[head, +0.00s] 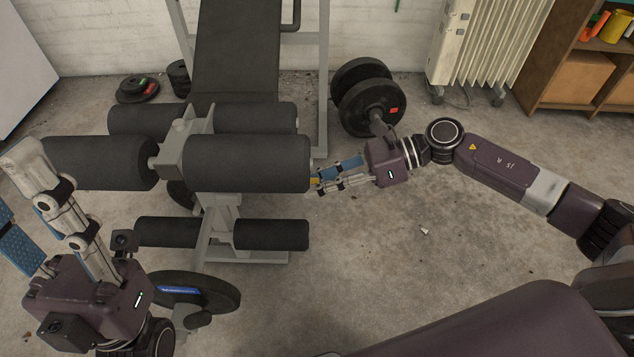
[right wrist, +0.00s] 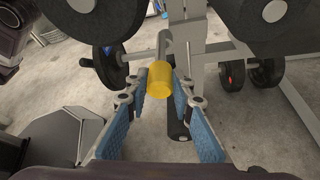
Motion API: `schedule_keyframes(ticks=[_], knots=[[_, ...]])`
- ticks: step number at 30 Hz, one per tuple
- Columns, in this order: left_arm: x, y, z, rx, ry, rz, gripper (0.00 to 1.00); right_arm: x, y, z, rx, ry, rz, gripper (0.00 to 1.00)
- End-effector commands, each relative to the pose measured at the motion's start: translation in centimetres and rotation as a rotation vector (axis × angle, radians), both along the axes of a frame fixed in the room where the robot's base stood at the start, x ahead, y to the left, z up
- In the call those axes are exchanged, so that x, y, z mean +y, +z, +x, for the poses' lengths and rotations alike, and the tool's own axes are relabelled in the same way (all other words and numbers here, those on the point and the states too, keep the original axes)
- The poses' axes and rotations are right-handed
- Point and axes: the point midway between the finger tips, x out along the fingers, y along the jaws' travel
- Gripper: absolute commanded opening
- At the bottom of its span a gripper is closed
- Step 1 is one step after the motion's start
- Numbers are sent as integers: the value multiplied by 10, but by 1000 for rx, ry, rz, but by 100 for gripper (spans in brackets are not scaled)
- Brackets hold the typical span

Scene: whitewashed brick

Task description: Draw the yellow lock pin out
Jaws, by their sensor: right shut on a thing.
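The yellow lock pin (right wrist: 159,80) shows as a short yellow cylinder at the centre of the right wrist view. Only a small bit of it shows in the head view (head: 314,181), beside the padded roller of the bench (head: 213,246). My right gripper (right wrist: 160,92) is shut on the pin, with one blue-padded finger on each side. In the head view my right gripper (head: 320,180) reaches in from the right. A grey metal bar lies behind the pin; how deep the pin sits is hidden. My left gripper (head: 14,190) is open and empty at the far left.
Black foam rollers (head: 245,163) stick out close to my right gripper. A weight plate (head: 196,291) sits low at the front. Dumbbell-like weights (head: 370,104) stand behind my right gripper. A radiator (head: 490,45) and a shelf (head: 575,75) line the back right. The floor at right is mostly clear.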

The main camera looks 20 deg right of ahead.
Motion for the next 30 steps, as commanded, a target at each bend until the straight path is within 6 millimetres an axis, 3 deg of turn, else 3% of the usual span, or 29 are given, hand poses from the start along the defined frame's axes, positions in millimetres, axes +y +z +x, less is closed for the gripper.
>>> schedule_keyframes(ticks=[15,30], knots=[[0,19,2,29,2,-2,39,0,33,0,-1,-1,-1,0],[1,22,3,25,3,-1,39,0,34,0,-1,-1,-1,0]])
